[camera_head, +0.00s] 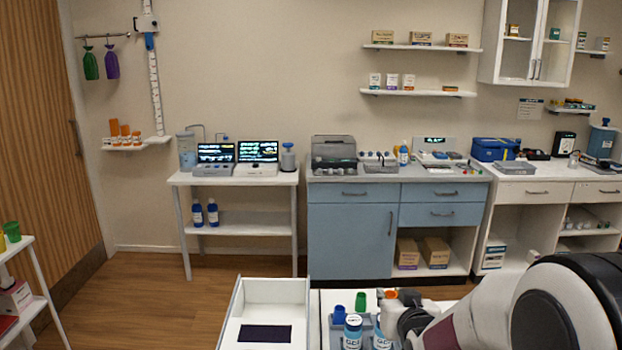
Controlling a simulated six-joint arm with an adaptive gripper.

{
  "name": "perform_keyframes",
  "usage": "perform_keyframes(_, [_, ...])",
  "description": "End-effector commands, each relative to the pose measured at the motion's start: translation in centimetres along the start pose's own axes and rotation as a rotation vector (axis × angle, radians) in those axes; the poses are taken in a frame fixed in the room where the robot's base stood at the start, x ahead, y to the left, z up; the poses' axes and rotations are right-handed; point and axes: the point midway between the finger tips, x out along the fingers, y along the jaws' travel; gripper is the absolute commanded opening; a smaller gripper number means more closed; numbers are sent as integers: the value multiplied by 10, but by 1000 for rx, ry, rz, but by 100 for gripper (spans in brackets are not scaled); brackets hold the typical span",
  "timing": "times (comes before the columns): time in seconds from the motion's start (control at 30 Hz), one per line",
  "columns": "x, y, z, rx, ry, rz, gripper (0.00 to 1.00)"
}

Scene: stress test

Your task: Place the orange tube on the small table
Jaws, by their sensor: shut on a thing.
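My gripper (408,304) is at the lower right, low over the bench in front of me, partly hidden by my own arm. A small orange piece (391,294) shows at its jaws; this looks like the orange tube, held there, but most of it is hidden. A small white table (233,180) stands against the back wall, with two screened devices and a blue-grey pump bottle on top. Another small white stand (18,246) is at the left edge, with green and yellow cups on it. I cannot tell which one the task names.
A grey tray (336,326) below my gripper holds blue-capped bottles (353,330), with a blue cup (339,313) and green cup (361,301) beside it. A white open box (293,292) stands left of it. Wooden floor (150,290) is clear between bench and back wall.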

Motion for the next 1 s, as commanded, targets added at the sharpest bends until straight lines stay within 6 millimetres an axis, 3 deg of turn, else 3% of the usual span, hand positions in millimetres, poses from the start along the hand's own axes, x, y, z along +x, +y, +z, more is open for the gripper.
perform_keyframes(0.3, [-20, -3, 22, 8, 2, 20, 5])
perform_keyframes(1.0, [-21, -3, 23, 9, 2, 22, 5])
